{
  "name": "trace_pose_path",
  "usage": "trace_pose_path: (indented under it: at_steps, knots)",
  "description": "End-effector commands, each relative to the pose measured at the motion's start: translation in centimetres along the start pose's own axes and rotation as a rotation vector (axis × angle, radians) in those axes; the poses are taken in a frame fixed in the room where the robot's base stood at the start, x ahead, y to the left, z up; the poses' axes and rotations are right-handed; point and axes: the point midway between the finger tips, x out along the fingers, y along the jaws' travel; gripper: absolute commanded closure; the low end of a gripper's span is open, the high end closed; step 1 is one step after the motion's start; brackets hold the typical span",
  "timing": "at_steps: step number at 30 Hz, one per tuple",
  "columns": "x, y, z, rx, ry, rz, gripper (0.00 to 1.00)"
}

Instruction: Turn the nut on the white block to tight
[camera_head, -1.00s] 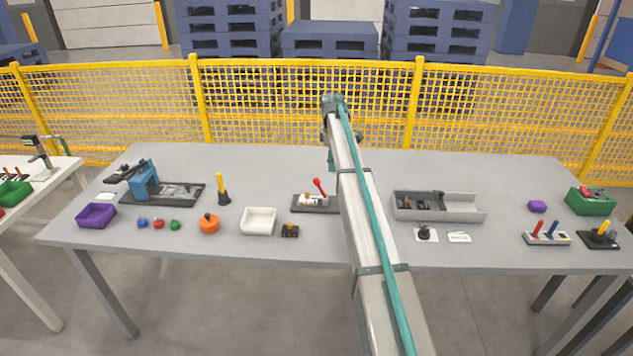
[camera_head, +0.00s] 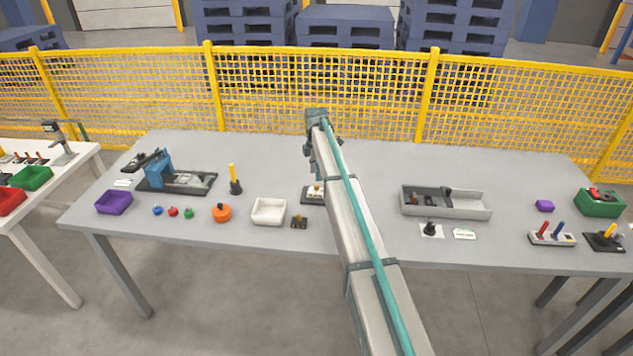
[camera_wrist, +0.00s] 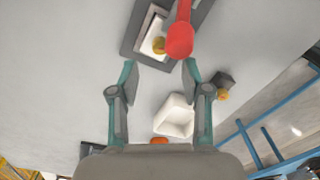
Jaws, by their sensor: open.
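The white block (camera_wrist: 149,28) sits on a dark grey base plate (camera_wrist: 133,38) at the top of the wrist view. A brass-coloured nut (camera_wrist: 158,45) is on it. A red-ended handle (camera_wrist: 180,38) reaches over the plate, just right of the nut. In the head view the block (camera_head: 315,188) is partly hidden behind my arm, and the red handle is hidden. My gripper (camera_wrist: 161,68) is open and empty. Its fingertips are apart on either side below the nut in the wrist view, touching nothing that I can see.
A white tray (camera_head: 256,216) and a small dark block with a brass top (camera_head: 299,222) stand left and front of the plate. A grey divided tray (camera_head: 470,212) is to the right. An orange round part (camera_head: 221,213) lies left. The table behind the plate is clear.

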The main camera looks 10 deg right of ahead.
Motion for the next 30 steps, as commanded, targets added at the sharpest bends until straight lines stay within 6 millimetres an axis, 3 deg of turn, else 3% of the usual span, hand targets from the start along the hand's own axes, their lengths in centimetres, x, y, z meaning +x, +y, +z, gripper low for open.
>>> trace_pose_path:
  at_steps: [9,22,23,30]
  knots:
    - [4.4,0.0,0.0,0.002,0.000,-0.001,0.53]
    - [5.6,0.0,0.0,0.002,0.000,0.001,0.53]
    - [5.6,0.0,0.0,0.002,0.000,0.001,0.54]
    - [5.5,0.0,0.0,0.002,0.000,0.001,0.94]
